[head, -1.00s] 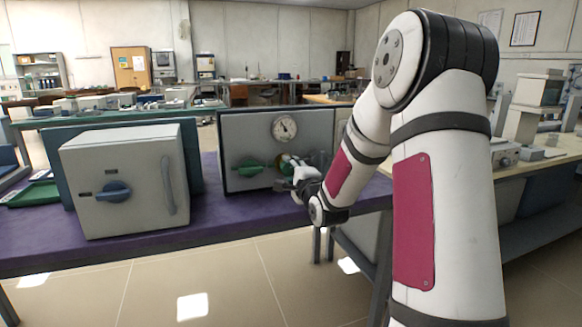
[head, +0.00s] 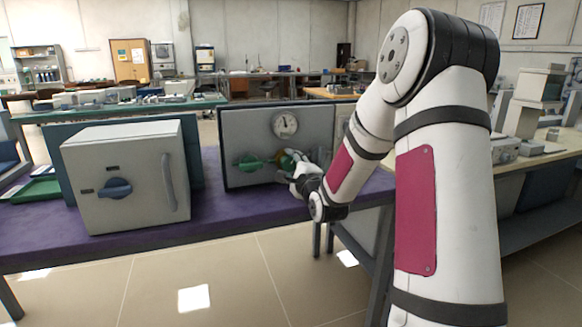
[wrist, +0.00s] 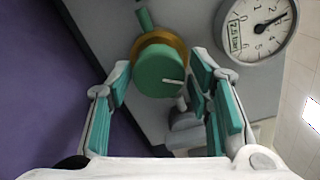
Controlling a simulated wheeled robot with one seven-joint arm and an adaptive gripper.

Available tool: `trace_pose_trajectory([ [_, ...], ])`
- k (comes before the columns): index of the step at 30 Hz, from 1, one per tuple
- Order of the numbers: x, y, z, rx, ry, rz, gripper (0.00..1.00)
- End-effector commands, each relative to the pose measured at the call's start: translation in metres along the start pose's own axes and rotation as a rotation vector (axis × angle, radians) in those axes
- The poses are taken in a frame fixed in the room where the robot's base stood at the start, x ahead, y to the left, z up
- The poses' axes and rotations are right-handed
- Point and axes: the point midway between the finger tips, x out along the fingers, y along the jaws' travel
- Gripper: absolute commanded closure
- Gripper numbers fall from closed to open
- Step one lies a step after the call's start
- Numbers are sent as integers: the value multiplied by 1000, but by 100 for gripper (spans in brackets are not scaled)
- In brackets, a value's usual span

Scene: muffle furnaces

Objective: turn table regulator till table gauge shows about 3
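The table regulator is a green round knob (wrist: 160,72) with a brass collar, on the grey front panel (head: 235,128) of a unit on the purple table. In the head view my gripper (head: 297,172) is at the panel's lower right and hides most of the knob. In the wrist view my gripper (wrist: 160,78) has one finger on each side of the knob, with a narrow gap at the left finger; contact at the right is unclear. The table gauge (head: 285,124) is above the knob. It also shows in the wrist view (wrist: 258,26), with a dark needle; the exact reading is unclear.
A green handle (head: 249,163) sits left of the knob on the same panel. A grey muffle furnace (head: 130,180) with a blue dial stands at the left. A green tray (head: 37,190) lies at the table's far left.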

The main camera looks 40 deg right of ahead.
Motion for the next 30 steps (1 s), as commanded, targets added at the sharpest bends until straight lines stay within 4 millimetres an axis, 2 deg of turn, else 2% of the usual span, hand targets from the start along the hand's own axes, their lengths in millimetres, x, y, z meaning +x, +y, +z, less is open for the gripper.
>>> trace_pose_trajectory([
  [10, -2, 1, 0, 0, 0, 2, 42],
  [14, -12, 1, 0, -1, 0, 3, 42],
  [24, -78, 0, 0, -2, 1, 3, 42],
  [30, -108, 0, -1, -1, 1, 2, 42],
])
